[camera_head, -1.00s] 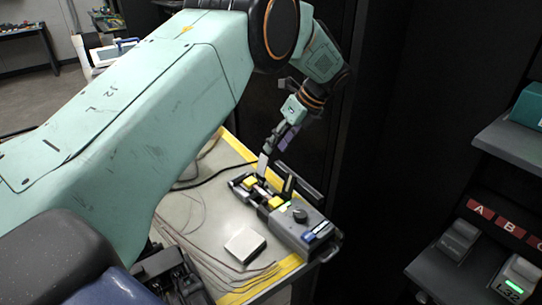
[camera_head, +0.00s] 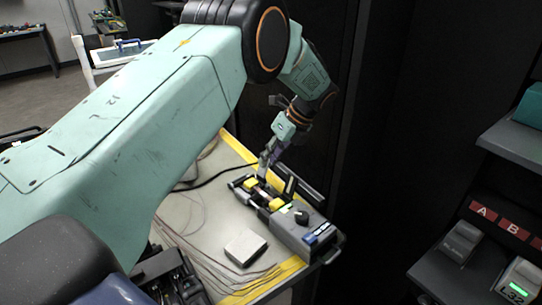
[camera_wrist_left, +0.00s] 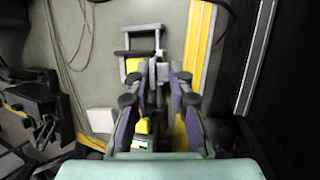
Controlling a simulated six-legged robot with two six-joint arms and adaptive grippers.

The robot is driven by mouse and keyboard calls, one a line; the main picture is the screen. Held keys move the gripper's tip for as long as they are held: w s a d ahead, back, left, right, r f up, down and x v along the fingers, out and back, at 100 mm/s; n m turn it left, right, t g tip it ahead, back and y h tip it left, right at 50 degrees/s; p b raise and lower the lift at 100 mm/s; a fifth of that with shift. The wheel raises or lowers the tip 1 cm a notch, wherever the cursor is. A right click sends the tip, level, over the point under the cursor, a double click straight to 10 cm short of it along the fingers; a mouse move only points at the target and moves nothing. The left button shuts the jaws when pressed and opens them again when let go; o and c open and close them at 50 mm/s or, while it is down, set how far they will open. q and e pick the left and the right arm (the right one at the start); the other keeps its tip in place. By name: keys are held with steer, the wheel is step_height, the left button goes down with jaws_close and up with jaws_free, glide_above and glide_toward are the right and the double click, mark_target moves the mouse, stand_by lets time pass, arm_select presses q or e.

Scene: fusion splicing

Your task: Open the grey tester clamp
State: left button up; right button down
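The grey tester (camera_head: 305,232) lies on the table with a dark knob and a small lit green screen. Its narrow far end carries yellow blocks (camera_head: 275,204) and dark upright flaps. My left gripper (camera_head: 264,177) points down over this far end. In the left wrist view its two purple-sided fingers (camera_wrist_left: 159,70) stand apart, one on each side of a grey part of the tester. Whether they touch it I cannot tell. The clamp is partly hidden by the fingers. A black gripper-like shape, apparently my right gripper (camera_wrist_left: 42,100), shows at the left; its fingertips are unclear.
A small white block (camera_head: 245,247) lies left of the tester on the grey table (camera_head: 190,215), which has yellow edge strips. Thin cables run along its left side. A dark cabinet stands behind. Shelves (camera_head: 450,275) with grey devices stand at the right.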

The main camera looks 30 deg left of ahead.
arm_select(q)
steer(key=shift+w, duration=0.1)
jaws_close()
steer(key=shift+r, duration=0.1)
steer(key=shift+s+r+t+p, duration=0.25)
steer(key=shift+t+p, duration=0.25)
steer(key=shift+p, duration=0.5)
steer(key=shift+s+a+r+n+t+h+p, duration=0.15)
steer(key=shift+s+a+n+t+h+p, duration=0.2)
steer(key=shift+t+p, duration=0.65)
steer(key=shift+s+t+h, duration=0.35)
steer(key=shift+t, duration=0.25)
steer(key=shift+d, duration=0.1)
